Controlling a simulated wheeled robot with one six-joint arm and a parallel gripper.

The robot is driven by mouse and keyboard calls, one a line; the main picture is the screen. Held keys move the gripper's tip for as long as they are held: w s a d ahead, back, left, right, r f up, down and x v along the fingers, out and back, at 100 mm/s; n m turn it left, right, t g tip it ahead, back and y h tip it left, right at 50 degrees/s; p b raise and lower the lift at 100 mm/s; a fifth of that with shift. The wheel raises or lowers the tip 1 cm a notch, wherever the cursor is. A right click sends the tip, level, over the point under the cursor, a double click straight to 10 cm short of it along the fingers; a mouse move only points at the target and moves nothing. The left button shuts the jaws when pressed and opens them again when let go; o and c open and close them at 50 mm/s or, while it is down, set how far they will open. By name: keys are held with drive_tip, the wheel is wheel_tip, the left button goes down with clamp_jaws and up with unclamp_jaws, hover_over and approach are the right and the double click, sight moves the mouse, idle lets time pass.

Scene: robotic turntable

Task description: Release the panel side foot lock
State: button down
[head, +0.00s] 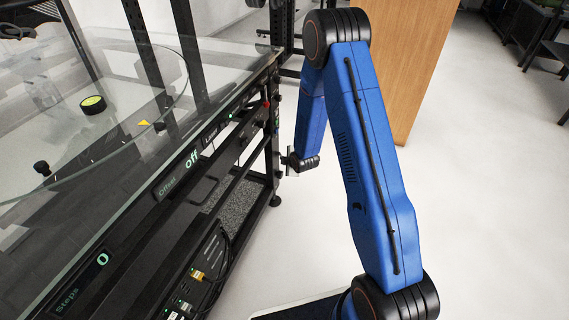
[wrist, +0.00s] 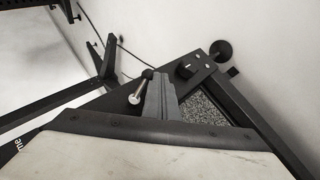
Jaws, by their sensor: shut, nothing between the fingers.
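The turntable's dark metal frame fills the left of the head view. A black foot (head: 275,200) stands under its near right corner. In the wrist view, a round black foot (wrist: 221,52) shows at the frame corner, with a dark knob (wrist: 186,70) on the frame beside it. A silver pin with a black end (wrist: 138,93) shows just left of my fingers. I cannot tell which of these is the foot lock. My gripper (wrist: 160,82) is shut and empty, pointing toward the frame corner. In the head view my gripper (head: 290,172) is beside the frame's right end, partly hidden.
The glass top (head: 110,70) of the turntable carries a black and yellow disc (head: 93,104). A wooden panel (head: 408,70) stands behind my arm.

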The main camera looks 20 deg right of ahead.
drive_tip(key=t+h, duration=0.1)
drive_tip(key=t, duration=0.1)
drive_tip(key=w+d+n+t, duration=0.1)
drive_tip(key=shift+w+t+h, duration=0.2)
drive_tip(key=shift+t+h, duration=0.2)
drive_tip(key=shift+w+d, duration=0.1)
drive_tip(key=shift+w, duration=0.05)
idle(0.7)
drive_tip(key=shift+f, duration=0.1)
idle(1.3)
